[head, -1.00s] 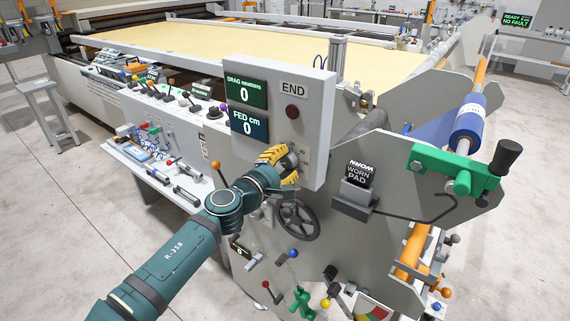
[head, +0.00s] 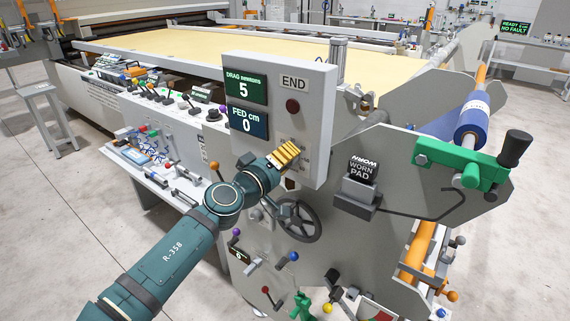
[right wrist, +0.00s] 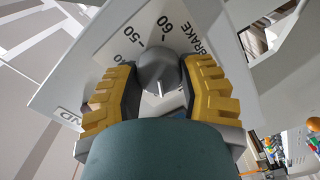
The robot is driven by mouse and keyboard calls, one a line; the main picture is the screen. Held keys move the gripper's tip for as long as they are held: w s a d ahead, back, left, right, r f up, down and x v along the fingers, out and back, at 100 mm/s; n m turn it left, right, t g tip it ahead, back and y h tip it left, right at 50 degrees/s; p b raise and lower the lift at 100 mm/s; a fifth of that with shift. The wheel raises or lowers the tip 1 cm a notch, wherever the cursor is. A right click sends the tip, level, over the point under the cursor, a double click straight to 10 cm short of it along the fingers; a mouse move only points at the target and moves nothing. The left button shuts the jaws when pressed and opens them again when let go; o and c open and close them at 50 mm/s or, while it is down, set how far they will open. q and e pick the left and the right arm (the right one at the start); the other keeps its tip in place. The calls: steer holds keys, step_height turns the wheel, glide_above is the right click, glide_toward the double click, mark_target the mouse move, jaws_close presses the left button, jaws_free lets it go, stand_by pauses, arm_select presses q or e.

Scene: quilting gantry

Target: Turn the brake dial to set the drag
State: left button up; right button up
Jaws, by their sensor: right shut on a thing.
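The brake dial (right wrist: 158,66) is a rounded grey knob on the face of the grey control box (head: 316,102). Numbers such as 50 and 60 and the word BRAKE are printed around it in the right wrist view. My right gripper (head: 284,155) is at the lower part of the box, and its yellow fingers (right wrist: 160,92) are shut on the dial from both sides. In the head view the gripper hides the dial. The drag display (head: 246,88) reads 5 newtons. My left gripper is not in view.
The FED display (head: 248,124) reads 0 cm. A dark red button (head: 293,106) under END is above my gripper. A handwheel (head: 297,222) is just below it. A WORN PAD block (head: 361,170) stands to the right.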

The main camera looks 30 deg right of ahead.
mark_target(290, 113)
steer(key=shift+r+m+b, duration=0.15)
steer(key=shift+m+b, duration=0.4)
steer(key=shift+m, duration=1.05)
steer(key=shift+r+m+b, duration=0.1)
steer(key=shift+m+b, duration=0.45)
steer(key=shift+m, duration=1.05)
steer(key=o, duration=1.2)
steer(key=shift+f, duration=0.1)
step_height(290, 113, up, 10)
steer(key=shift+r, duration=0.1)
